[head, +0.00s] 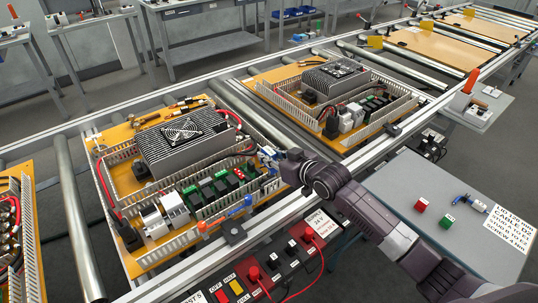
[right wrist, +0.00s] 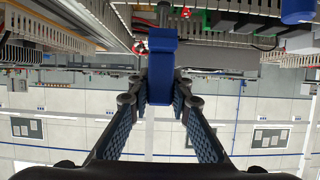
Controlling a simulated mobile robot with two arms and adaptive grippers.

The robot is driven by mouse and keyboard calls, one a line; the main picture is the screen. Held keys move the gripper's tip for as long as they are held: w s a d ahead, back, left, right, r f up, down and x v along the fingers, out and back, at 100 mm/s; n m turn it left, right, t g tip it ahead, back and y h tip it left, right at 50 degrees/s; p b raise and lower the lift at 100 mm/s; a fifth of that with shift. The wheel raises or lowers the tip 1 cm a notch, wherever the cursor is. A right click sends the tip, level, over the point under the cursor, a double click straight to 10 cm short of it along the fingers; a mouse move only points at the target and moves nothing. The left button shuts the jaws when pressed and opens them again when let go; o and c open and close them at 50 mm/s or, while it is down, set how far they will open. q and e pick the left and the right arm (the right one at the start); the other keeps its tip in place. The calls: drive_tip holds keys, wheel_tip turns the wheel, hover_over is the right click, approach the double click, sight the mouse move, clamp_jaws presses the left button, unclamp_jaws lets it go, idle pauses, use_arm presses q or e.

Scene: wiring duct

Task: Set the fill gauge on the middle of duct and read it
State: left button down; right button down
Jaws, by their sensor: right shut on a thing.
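My right gripper (head: 273,168) reaches in from the lower right, at the right end of the panel's component row. It is shut on a blue block-like piece, likely the fill gauge (right wrist: 162,68), gripped between its two fingertips in the right wrist view. Slotted pale wiring duct (head: 108,187) frames the orange-yellow panel (head: 118,133); another run lies between the finned heat sink and the component row. Slotted duct (right wrist: 52,32) also shows in the right wrist view. Whether the blue piece touches a duct I cannot tell. My left gripper is not in view.
A heat sink with a fan (head: 182,132) stands on the panel. A control strip with red leads (head: 270,268) runs in front. A grey side table (head: 465,240) holds small blocks. A second panel (head: 335,95) stands behind.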

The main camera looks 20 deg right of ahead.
sight(269, 174)
drive_tip(key=shift+p, duration=0.3)
drive_tip(key=shift+f+b, duration=1.75)
drive_tip(key=shift+f, duration=1.2)
drive_tip(key=c, duration=1.7)
unclamp_jaws()
drive_tip(key=v, duration=1.2)
